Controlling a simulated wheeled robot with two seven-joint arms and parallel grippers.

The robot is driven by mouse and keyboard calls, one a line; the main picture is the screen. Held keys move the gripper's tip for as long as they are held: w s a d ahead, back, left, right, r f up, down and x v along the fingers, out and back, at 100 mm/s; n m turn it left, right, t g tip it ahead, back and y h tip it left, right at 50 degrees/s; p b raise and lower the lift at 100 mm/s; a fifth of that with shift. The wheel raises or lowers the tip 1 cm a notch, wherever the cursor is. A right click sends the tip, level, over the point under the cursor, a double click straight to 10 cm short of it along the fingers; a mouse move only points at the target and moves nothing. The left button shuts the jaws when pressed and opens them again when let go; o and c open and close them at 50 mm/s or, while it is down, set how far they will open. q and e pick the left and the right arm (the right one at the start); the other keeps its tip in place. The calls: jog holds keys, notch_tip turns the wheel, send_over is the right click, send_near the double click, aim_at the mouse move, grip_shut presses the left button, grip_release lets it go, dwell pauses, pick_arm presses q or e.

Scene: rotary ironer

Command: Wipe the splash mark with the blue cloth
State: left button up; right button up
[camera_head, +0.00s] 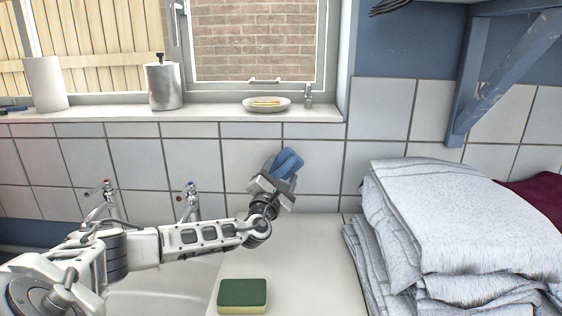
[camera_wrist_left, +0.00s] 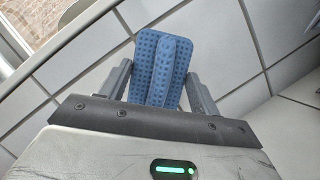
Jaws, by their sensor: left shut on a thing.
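The blue cloth (camera_head: 286,163) is folded and held at the tip of my left gripper (camera_head: 277,181), up at the white wall tiles (camera_head: 250,160) behind the counter. In the left wrist view the dotted blue cloth (camera_wrist_left: 160,68) sits between the two fingers of my left gripper (camera_wrist_left: 160,85), with tiles beyond it. I cannot tell whether the cloth touches the tiles. I see no splash mark on the tiles in view; the cloth and gripper hide part of them. My right gripper is not in view.
A green and yellow sponge (camera_head: 242,295) lies on the white counter (camera_head: 310,260). A tall stack of folded grey-white linen (camera_head: 450,220) stands at the right. Two taps (camera_head: 190,200) rise by the sink at left. A dish (camera_head: 266,104) and canister (camera_head: 163,85) stand on the windowsill.

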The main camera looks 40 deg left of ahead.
pick_arm(q)
jog(key=shift+s+d+r+p, duration=0.1)
jog(key=shift+s+d+p, duration=0.2)
jog(key=shift+s+d, duration=0.2)
jog(key=shift+s, duration=0.1)
jog(key=shift+s+d+p, duration=0.55)
jog(key=shift+p, duration=0.2)
jog(key=shift+s+d+p, duration=0.45)
jog(key=shift+s, duration=0.15)
